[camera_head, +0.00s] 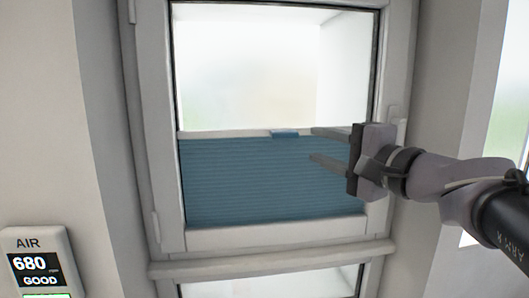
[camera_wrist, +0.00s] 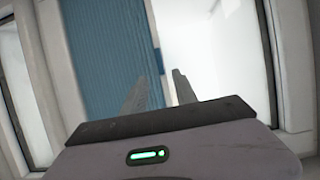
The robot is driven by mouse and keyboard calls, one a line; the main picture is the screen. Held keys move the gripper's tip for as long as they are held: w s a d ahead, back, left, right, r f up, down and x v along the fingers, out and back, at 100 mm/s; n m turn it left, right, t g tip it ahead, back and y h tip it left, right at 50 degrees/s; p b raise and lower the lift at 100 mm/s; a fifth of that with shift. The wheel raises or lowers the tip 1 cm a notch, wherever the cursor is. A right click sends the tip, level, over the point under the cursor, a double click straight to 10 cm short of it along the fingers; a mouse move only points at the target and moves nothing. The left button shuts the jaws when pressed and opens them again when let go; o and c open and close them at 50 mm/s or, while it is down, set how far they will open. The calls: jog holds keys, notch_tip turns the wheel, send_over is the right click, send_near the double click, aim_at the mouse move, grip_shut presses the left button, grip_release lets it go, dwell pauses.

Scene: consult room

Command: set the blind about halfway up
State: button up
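The blind (camera_head: 250,180) is a blue pleated sheet over the lower part of the window, with clear glass above it. Its top edge is a pale rail (camera_head: 225,134) that lies a little above mid-height of the pane's lower portion, near the middle of the window. A small blue tab (camera_head: 285,134) sits on this rail. My gripper (camera_head: 311,144) is open, its two fingers pointing left, just right of the tab and apart from it in the picture. The wrist view shows the blind (camera_wrist: 112,50) on the left and the open fingers (camera_wrist: 158,85) with nothing between them.
A white window frame (camera_head: 160,120) surrounds the blind, with a handle (camera_head: 394,122) on its right side behind my gripper. A sill bar (camera_head: 270,262) runs below. An air monitor (camera_head: 38,264) reading 680 GOOD is on the left wall.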

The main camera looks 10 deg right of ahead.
jog(key=v, duration=0.5)
jog(key=shift+s, duration=0.15)
jog(key=s+a+f+n+g+h+b, duration=0.1)
jog(key=s+a+f+n+g+b, duration=0.2)
jog(key=f, duration=0.7)
jog(key=s+a+f+n+g+b, duration=0.1)
jog(key=s+a+f+g+b, duration=0.25)
jog(key=a+f, duration=0.45)
jog(key=s+a+f+n+g+h+b, duration=0.15)
jog(key=s+f, duration=0.35)
jog(key=f, duration=0.7)
jog(key=s+d+f+n+g+h+b, duration=0.1)
jog(key=s+f+n, duration=0.1)
jog(key=f, duration=0.4)
jog(key=s+d+f+n+g+h+b, duration=0.1)
jog(key=s+f+b, duration=0.1)
jog(key=s+f, duration=0.2)
notch_tip(320, 180, down, 2)
jog(key=shift+s+f+n+g, duration=0.15)
jog(key=shift+s+n+g, duration=0.2)
jog(key=shift+g, duration=0.05)
